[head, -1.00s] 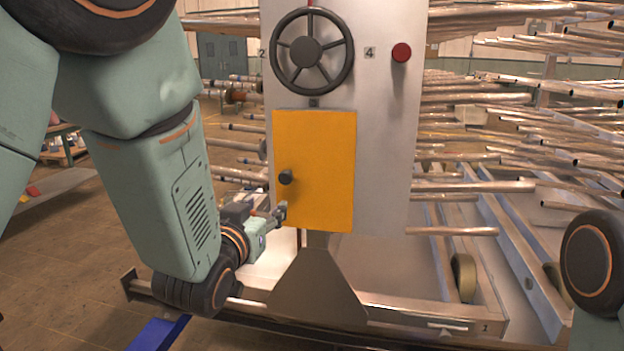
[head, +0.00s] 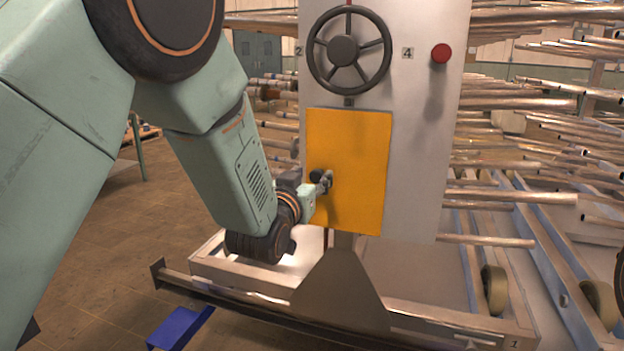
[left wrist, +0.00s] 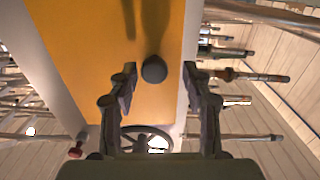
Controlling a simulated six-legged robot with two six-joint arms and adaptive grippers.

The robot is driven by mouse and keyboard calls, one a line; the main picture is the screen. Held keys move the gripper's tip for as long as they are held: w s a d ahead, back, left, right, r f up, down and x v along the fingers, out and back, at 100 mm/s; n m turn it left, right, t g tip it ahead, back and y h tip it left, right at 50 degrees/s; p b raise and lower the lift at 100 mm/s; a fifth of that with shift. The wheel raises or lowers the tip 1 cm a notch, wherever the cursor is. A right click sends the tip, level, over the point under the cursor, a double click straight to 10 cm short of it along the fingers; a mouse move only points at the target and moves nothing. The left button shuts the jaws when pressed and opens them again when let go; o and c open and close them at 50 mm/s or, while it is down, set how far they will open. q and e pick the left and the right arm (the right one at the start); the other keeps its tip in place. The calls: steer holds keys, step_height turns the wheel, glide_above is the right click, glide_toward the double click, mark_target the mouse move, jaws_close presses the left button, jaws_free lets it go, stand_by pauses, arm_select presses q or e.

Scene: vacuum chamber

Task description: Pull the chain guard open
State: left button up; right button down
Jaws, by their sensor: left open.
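The chain guard is a yellow-orange panel (head: 350,160) on the grey upright plate; it fills the upper middle of the left wrist view (left wrist: 95,45). Its black round knob (head: 316,176) sits near the panel's left edge. In the left wrist view the knob (left wrist: 154,69) lies between and just beyond the two fingers. My left gripper (head: 326,182) is at the knob in the head view, partly covering it. Its fingers are open in the left wrist view (left wrist: 157,76), with a gap on both sides of the knob. My right gripper is not in view.
A dark handwheel (head: 348,50) is above the panel and a red button (head: 441,53) is to its upper right. Racks of metal pipes (head: 510,105) stand behind. A metal base frame (head: 420,318) and a blue piece (head: 180,327) are low in front.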

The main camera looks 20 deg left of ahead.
arm_select(q)
steer(key=shift+w+d, duration=0.2)
steer(key=shift+d, duration=0.25)
steer(key=shift+a, duration=0.3)
steer(key=shift+c, duration=1.9)
steer(key=shift+s+d, duration=0.1)
steer(key=shift+d, duration=0.1)
steer(key=shift+c, duration=1.4)
jaws_close()
